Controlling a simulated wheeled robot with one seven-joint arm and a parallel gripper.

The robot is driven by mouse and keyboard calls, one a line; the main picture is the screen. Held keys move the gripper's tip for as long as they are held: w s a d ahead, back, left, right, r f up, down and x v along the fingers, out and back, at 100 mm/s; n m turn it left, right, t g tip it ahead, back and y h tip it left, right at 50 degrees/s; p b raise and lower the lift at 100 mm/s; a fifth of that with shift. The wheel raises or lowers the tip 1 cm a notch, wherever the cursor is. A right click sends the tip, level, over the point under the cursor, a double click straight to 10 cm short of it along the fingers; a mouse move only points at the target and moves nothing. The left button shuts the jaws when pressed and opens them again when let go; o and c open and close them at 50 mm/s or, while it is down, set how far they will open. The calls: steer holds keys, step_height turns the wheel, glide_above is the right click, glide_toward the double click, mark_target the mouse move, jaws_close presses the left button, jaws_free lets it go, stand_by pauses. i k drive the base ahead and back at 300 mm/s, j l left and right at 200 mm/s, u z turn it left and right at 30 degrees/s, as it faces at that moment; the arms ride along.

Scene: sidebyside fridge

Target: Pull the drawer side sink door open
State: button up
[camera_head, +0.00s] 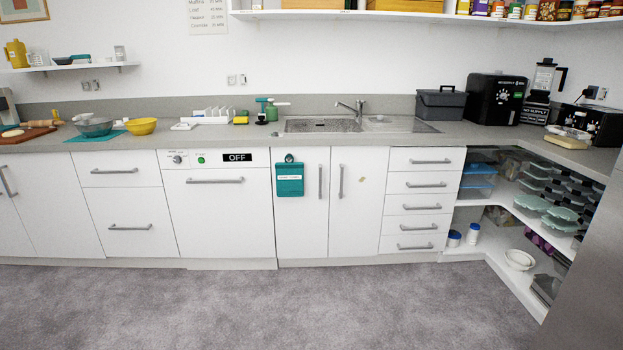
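Two white doors stand side by side under the sink (322,125), both shut. The drawer-side sink door (360,215) is the right one, next to a stack of several drawers (411,196). Its vertical grey handle (341,181) is near its left edge, and a small yellowish mark is on its upper part. The left sink door (300,225) has its handle (320,181) near its right edge, so the two handles are close together. A teal holder (290,180) hangs on the left door. My gripper is not in view.
The grey carpet floor (300,310) before the cabinets is clear. A dishwasher (222,220) marked OFF is left of the sink doors. Open corner shelves (490,240) jut forward at the right, with a grey surface (590,270) at the right edge.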

mark_target(358, 174)
steer(key=i, duration=1.9)
steer(key=i+z, duration=0.15)
steer(key=i, duration=0.3)
steer(key=i+j+z, duration=0.2)
steer(key=i, duration=0.25)
steer(key=i+j+z, duration=0.15)
steer(key=i, duration=0.3)
